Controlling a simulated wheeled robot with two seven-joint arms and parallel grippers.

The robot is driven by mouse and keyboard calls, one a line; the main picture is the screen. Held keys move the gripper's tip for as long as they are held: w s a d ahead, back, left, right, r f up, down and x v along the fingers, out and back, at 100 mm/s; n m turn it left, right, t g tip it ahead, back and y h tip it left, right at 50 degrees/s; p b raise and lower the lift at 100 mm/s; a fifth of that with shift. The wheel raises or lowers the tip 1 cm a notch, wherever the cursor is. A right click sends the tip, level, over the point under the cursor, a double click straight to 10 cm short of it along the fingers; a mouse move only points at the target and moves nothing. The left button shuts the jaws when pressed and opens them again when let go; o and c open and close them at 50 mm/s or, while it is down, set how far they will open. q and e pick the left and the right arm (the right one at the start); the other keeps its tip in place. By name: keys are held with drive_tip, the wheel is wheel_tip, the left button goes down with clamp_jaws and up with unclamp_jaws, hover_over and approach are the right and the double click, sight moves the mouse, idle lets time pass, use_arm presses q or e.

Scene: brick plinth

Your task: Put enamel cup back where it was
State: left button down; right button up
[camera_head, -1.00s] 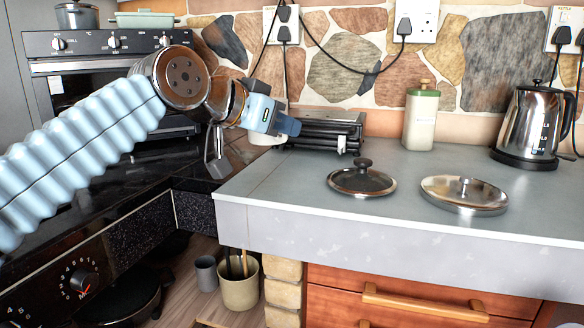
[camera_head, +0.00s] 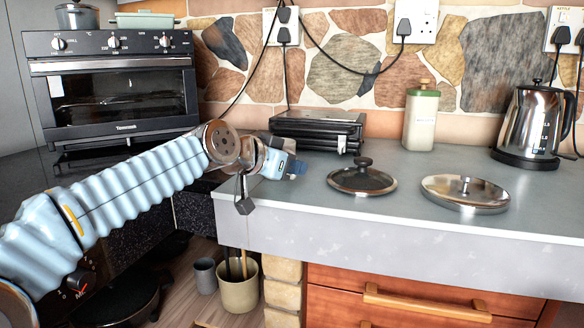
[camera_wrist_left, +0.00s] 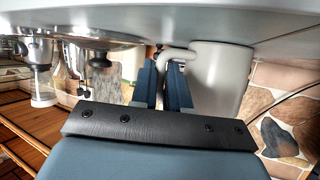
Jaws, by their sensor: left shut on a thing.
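My left gripper (camera_head: 297,168) is low over the near left part of the grey counter, in front of the black grill appliance. In the left wrist view, which looks upside down, its two dark fingers (camera_wrist_left: 164,85) are closed on the handle of the white enamel cup (camera_wrist_left: 220,75). The cup is close to the counter surface; I cannot tell whether it touches. In the head view the cup is hidden behind my gripper and wrist. My right gripper is not in view.
A dark-knobbed lid (camera_head: 362,181) and a steel lid (camera_head: 464,194) lie to the right on the counter (camera_head: 420,225). Behind stand the black grill appliance (camera_head: 318,127), a green-topped bottle (camera_head: 421,120) and a steel kettle (camera_head: 531,125). An oven (camera_head: 115,90) is at left.

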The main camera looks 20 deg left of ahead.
use_arm(q)
drive_tip(key=c, duration=1.6)
unclamp_jaws()
drive_tip(key=shift+f, duration=0.1)
drive_tip(key=o, duration=0.5)
drive_tip(key=shift+r, duration=0.2)
drive_tip(key=b+v, duration=0.1)
drive_tip(key=v, duration=1.1)
drive_tip(key=shift+f, duration=0.15)
